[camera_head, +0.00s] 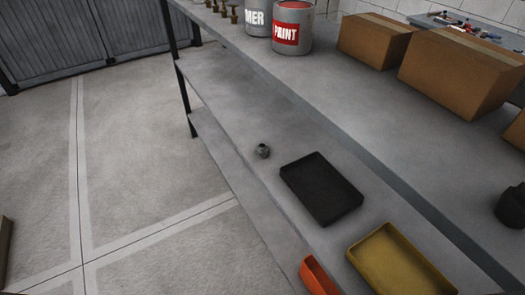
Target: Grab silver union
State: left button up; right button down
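A small grey metallic fitting (262,151), which looks like the silver union, lies on the middle shelf of a grey metal shelf unit. It sits near the shelf's front edge, left of a black tray (322,188) and apart from it. Its fine shape is too small to make out. Neither of my grippers shows in this view.
A yellow tray (397,262) and an orange bin (318,276) stand nearer on the same shelf. The top shelf (352,98) above holds paint cans (292,27), cardboard boxes (462,71) and a dark object (511,207). The floor (135,160) at left is clear.

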aim_at(261, 150)
jog(key=z, duration=0.85)
jog(key=i+j+z, duration=0.1)
jog(key=j+z, duration=1)
jog(key=j, duration=1.6)
jog(key=k, duration=0.05)
